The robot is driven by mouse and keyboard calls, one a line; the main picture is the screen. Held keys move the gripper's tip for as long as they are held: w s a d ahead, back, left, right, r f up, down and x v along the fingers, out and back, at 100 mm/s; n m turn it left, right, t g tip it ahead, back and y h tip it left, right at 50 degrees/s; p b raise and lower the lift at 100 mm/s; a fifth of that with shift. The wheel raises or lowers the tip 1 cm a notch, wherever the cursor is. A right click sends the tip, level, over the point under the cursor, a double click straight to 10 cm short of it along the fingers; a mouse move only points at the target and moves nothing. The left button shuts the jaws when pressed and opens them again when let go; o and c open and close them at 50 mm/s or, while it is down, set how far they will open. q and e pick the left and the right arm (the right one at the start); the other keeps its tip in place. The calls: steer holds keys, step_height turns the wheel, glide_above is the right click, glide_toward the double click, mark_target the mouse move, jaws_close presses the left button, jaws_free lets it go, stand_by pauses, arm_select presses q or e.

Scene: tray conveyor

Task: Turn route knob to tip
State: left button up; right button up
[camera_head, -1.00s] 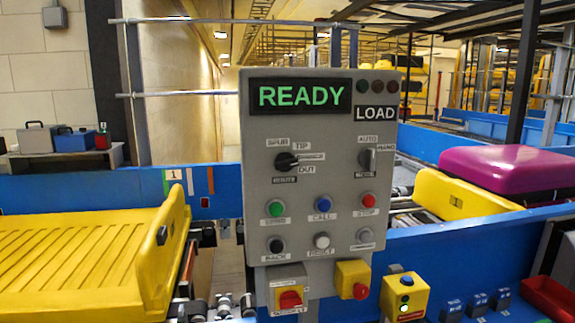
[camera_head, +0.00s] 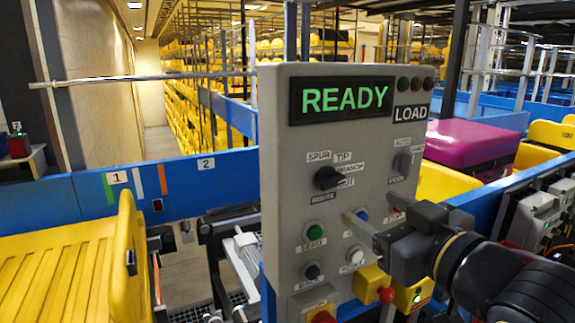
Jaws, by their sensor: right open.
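The route knob (camera_head: 327,178) is a black rotary knob on the grey control panel (camera_head: 278,250), under the labels SPUR and TIP. Its handle points right, toward the labels between TIP and OUT, not up at TIP. My right gripper (camera_head: 368,207) is open and comes in from the lower right. Its fingers point at the panel below and right of the knob, apart from it and with nothing between them. It partly hides the blue button (camera_head: 361,214) and covers the red button area. My left gripper is not in view.
The display (camera_head: 345,99) reads READY, with LOAD beside it. A second knob (camera_head: 402,161) sits right of the route knob. Green (camera_head: 314,229), black (camera_head: 312,271) and white (camera_head: 355,255) buttons lie below. A yellow tray (camera_head: 75,262) is at left, a magenta case (camera_head: 470,142) at right.

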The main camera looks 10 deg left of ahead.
mark_target(335, 181)
steer(key=shift+n+y, duration=0.3)
steer(key=shift+y, duration=0.1)
steer(key=w+a+b, duration=0.1)
steer(key=w+a, duration=0.1)
steer(key=w+a+r+b, duration=0.1)
steer(key=w+a, duration=0.2)
steer(key=shift+w+a+r, duration=0.15)
steer(key=shift+a+r, duration=0.05)
steer(key=shift+a, duration=0.1)
steer(key=shift+w+a, duration=0.3)
steer(key=shift+w, duration=0.1)
steer(key=c, duration=1)
